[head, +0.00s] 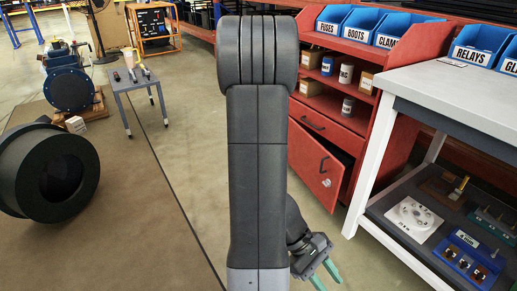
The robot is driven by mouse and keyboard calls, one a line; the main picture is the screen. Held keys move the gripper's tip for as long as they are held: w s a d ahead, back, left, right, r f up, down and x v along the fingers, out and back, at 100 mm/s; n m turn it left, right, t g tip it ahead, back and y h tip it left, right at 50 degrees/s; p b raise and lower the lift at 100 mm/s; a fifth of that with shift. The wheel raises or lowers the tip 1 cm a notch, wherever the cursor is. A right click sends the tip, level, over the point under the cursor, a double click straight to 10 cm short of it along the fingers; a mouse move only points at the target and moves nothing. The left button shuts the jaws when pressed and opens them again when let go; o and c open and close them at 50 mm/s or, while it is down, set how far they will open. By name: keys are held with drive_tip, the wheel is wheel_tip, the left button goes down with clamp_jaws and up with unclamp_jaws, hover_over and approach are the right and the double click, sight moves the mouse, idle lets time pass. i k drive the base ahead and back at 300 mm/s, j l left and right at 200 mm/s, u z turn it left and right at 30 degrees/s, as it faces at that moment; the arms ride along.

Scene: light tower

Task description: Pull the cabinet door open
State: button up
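The red cabinet (357,122) stands right of centre, beyond my arm. Its lower door (309,172) appears slightly ajar, with a dark gap along its top and right edge.
A white-framed workbench (436,88) with a loaded lower shelf stands close on the right. Jars and boxes fill the cabinet shelves, under blue bins (345,23). A small grey table (138,84) and a large black cylinder (50,172) are at left. Floor before the door is clear.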

sight(313, 163)
drive_tip(key=l, duration=0.1)
drive_tip(key=i+l+z, duration=0.1)
drive_tip(key=i, duration=0.35)
drive_tip(key=i+l+z, duration=0.1)
drive_tip(key=i, duration=0.35)
